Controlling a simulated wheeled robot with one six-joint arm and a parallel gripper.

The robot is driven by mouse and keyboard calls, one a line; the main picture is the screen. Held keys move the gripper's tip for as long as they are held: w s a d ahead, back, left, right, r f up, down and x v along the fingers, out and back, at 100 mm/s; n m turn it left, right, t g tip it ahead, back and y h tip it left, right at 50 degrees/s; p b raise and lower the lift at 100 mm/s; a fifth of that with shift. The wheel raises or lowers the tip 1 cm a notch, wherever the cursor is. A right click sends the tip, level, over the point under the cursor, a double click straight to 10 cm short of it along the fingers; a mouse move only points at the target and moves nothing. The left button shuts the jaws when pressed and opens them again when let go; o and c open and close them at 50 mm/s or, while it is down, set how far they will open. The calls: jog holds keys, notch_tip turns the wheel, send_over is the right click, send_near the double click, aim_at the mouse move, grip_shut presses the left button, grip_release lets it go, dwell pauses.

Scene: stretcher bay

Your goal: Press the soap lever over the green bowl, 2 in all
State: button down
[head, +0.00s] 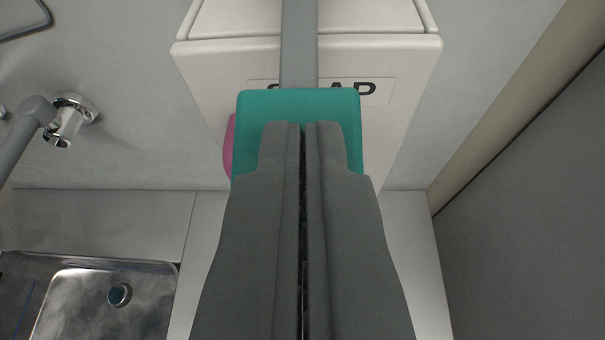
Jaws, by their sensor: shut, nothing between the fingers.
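A white soap dispenser (215,75) with a partly covered SOAP label is on the wall ahead. A grey lever arm (299,45) runs down its front to a teal pad (300,105). My gripper (303,128) is shut and empty, its fingertips over the teal pad in the picture. I cannot tell whether they touch it. A pink thing (228,148) shows just left of the pad, mostly hidden. No green bowl can be made out; the area below the dispenser is largely covered by my gripper.
A steel sink (95,300) with a drain is at the lower left, under a wall tap (65,120). A pale counter strip (415,260) lies beside my gripper. A grey panel (530,210) closes off the right side.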

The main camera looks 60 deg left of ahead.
jog(key=shift+r, duration=0.9)
jog(key=s+d+r, duration=0.5)
jog(key=d+r, duration=0.3)
jog(key=shift+s+d, duration=0.25)
jog(key=shift+s, duration=0.15)
dwell(0.5)
